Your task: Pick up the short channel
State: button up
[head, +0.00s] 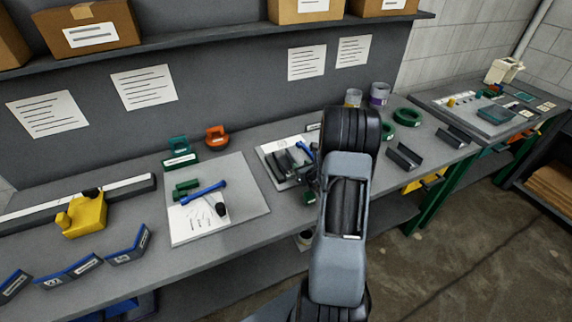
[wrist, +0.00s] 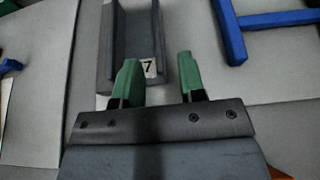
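A dark grey U-shaped channel (wrist: 112,45) with a white label marked 7 on its near end lies in front of my gripper (wrist: 160,80) in the wrist view. My gripper is open, with green fingertips apart. The left fingertip overlaps the channel's near end in the picture, and the right fingertip is just right of its right wall. I cannot tell whether they touch it. In the head view, the channel (head: 281,163) appears on a light board, partly hidden by my arm. Two other dark channels, a nearer one (head: 404,157) and a farther one (head: 453,137), lie farther right.
A blue tool (wrist: 232,35) lies right of the channel. The left board (head: 240,210) holds a blue-handled hammer (head: 203,191) and a green block. A shelf with boxes overhangs the bench's back.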

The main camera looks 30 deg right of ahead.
aim_at(286, 163)
jog(key=p+x, duration=0.1)
jog(key=x, duration=0.2)
jog(key=shift+w+p, duration=0.3)
jog(key=shift+w, duration=0.15)
jog(key=shift+w+f, duration=0.3)
jog(key=shift+w, duration=0.35)
grip_shut()
